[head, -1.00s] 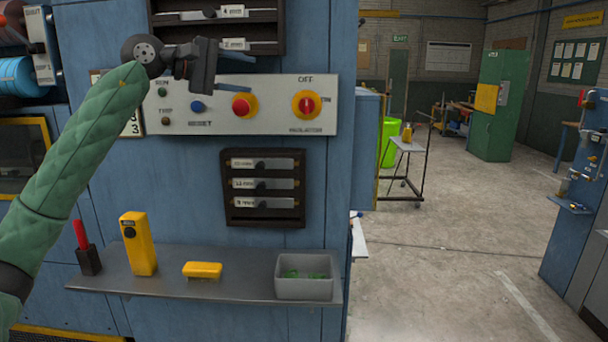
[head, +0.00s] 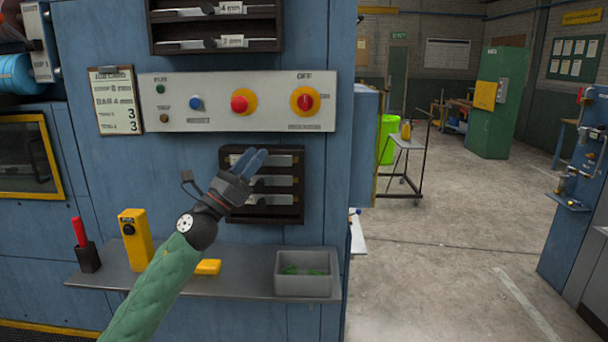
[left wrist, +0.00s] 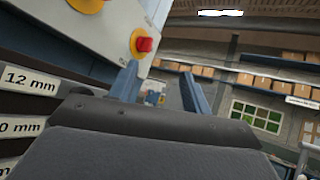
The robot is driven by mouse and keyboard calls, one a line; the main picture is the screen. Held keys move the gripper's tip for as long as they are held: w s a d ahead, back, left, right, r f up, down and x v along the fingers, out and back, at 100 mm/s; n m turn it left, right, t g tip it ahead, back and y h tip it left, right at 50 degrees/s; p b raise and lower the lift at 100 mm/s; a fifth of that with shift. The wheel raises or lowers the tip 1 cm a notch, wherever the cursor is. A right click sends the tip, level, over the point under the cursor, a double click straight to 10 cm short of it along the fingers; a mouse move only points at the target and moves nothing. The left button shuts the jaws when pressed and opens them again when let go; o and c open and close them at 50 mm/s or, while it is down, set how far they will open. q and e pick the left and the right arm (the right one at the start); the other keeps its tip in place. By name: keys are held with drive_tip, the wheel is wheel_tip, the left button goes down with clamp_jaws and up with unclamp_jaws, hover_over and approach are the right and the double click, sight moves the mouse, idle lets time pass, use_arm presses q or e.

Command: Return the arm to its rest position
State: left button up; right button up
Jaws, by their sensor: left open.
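My left arm, in a green quilted sleeve, comes up from the bottom of the head view. Its gripper (head: 250,160) is in front of the lower dark rack (head: 262,215) of labelled slots and hides part of it. In the left wrist view my left gripper (left wrist: 160,85) shows two blue fingers held apart with nothing between them, so it is open and empty. My right gripper is in neither view.
A control panel (head: 215,118) with knobs is above the gripper. Below, a grey shelf (head: 235,284) carries a red-handled tool (head: 79,232), a yellow device (head: 135,238), a yellow block (head: 207,267) and a grey bin (head: 303,262). Open floor (head: 440,260) is at the right.

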use_arm(q)
drive_tip(key=s+a+f+n+y, duration=0.3)
drive_tip(key=f+n+y, duration=0.4)
drive_tip(key=f+n, duration=0.4)
drive_tip(key=s+a+f+n+y, duration=0.4)
drive_tip(key=f+n+y, duration=0.3)
drive_tip(key=f+n, duration=0.4)
drive_tip(key=s+a+f+n+y, duration=0.3)
drive_tip(key=f+n+y, duration=0.5)
drive_tip(key=f, duration=0.5)
drive_tip(key=s+f+n+g+h, duration=0.1)
drive_tip(key=s+f+n+g, duration=0.3)
drive_tip(key=s+f, duration=0.55)
drive_tip(key=s+f+n+g+h, duration=0.1)
drive_tip(key=s+f+n+g, duration=0.35)
drive_tip(key=s, duration=0.75)
drive_tip(key=s+f+n+g, duration=0.3)
drive_tip(key=s+f+g, duration=0.2)
drive_tip(key=s+f, duration=0.5)
drive_tip(key=s+d+f+g, duration=0.1)
drive_tip(key=s+d+f, duration=0.1)
drive_tip(key=f, duration=1.4)
drive_tip(key=s+d+f+g+h, duration=0.1)
drive_tip(key=s+d+f, duration=0.1)
drive_tip(key=f, duration=1.3)
drive_tip(key=shift+s+d+f, duration=0.3)
drive_tip(key=shift+s+f, duration=0.1)
drive_tip(key=shift+s, duration=0.3)
